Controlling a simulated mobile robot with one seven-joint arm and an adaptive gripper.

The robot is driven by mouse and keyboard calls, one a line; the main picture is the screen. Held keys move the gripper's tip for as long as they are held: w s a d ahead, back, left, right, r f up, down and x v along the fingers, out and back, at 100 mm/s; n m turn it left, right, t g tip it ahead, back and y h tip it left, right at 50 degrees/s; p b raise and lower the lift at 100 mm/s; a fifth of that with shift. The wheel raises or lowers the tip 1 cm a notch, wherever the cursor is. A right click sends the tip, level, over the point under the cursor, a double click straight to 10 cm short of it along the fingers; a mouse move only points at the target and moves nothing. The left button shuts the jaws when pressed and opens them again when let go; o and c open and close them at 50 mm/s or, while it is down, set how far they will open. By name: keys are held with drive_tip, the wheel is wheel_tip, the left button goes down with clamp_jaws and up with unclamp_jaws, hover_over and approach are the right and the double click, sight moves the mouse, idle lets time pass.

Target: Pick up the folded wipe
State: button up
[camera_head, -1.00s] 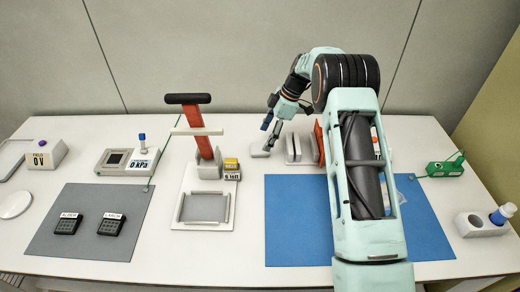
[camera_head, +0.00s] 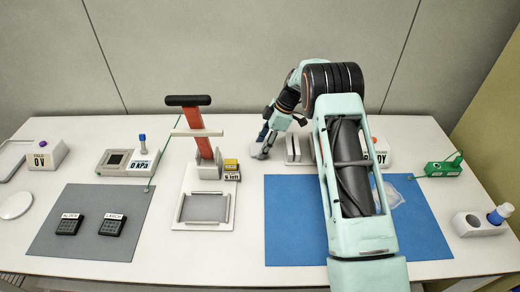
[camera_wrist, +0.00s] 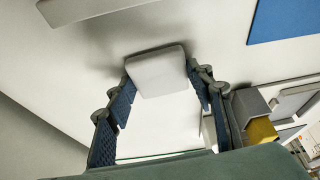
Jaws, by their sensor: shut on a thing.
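The folded wipe (camera_wrist: 157,72) is a small white pad with rounded corners, seen between the two blue-padded fingers of my gripper (camera_wrist: 164,95) in the wrist view. The gripper is shut on it. In the head view my gripper (camera_head: 264,140) is low at the back of the table, just left of the upright pale plates. There only a pale edge of the wipe (camera_head: 256,153) shows, mostly hidden by the fingers. I cannot tell whether the wipe is clear of the table.
Upright pale plates (camera_head: 291,150) stand close to the right of my gripper. A press with a red arm (camera_head: 204,145) and yellow box (camera_head: 231,164) stands to the left. The blue mat (camera_head: 290,225) lies in front, partly under my arm. A green device (camera_head: 444,168) sits far right.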

drive_tip(key=shift+r, duration=0.1)
drive_tip(key=shift+r, duration=0.6)
drive_tip(key=s+r+b, duration=0.3)
drive_tip(key=s+r, duration=0.8)
drive_tip(key=s, duration=0.3)
drive_tip(key=shift+d+r, duration=0.35)
drive_tip(key=shift+d, duration=0.1)
drive_tip(key=o, duration=0.3)
drive_tip(key=c, duration=0.5)
